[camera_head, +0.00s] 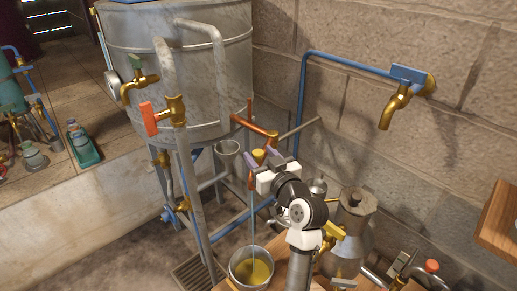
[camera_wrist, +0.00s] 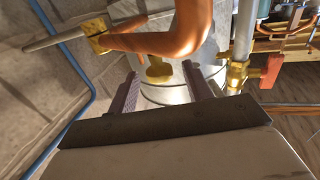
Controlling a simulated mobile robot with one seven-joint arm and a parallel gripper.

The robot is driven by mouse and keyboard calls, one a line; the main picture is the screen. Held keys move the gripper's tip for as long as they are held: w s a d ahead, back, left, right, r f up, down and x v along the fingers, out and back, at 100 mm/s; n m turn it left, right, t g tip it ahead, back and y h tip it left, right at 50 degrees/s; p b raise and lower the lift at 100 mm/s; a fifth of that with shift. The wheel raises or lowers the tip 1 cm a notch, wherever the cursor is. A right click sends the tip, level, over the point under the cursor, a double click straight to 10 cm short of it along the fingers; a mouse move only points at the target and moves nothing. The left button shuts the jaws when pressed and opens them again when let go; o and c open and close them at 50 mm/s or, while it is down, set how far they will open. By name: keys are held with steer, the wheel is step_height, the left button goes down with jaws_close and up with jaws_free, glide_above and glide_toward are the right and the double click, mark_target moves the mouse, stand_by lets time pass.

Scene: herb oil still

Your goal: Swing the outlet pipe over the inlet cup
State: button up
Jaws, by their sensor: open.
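A copper pipe (camera_head: 254,125) with a brass joint (camera_head: 271,134) sticks out beside the metal tank; I take it to be the outlet pipe. The copper pipe (camera_wrist: 165,40) crosses the top of the wrist view. My gripper (camera_head: 266,158) is open just below the brass joint. A brass knob (camera_head: 258,155) shows between its fingers. In the wrist view the brass knob (camera_wrist: 158,71) is also between the open fingers; contact cannot be told.
A grey rod (camera_head: 300,128) runs right from the joint. The metal tank (camera_head: 205,80) and its grey legs stand left. A bucket of yellow liquid (camera_head: 251,268) is below, and a metal can (camera_head: 351,235) stands right of my arm. A blue wall pipe (camera_head: 302,95) is behind.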

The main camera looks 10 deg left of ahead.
steer(key=shift+x, duration=0.8)
steer(key=shift+c, duration=0.4)
jaws_close()
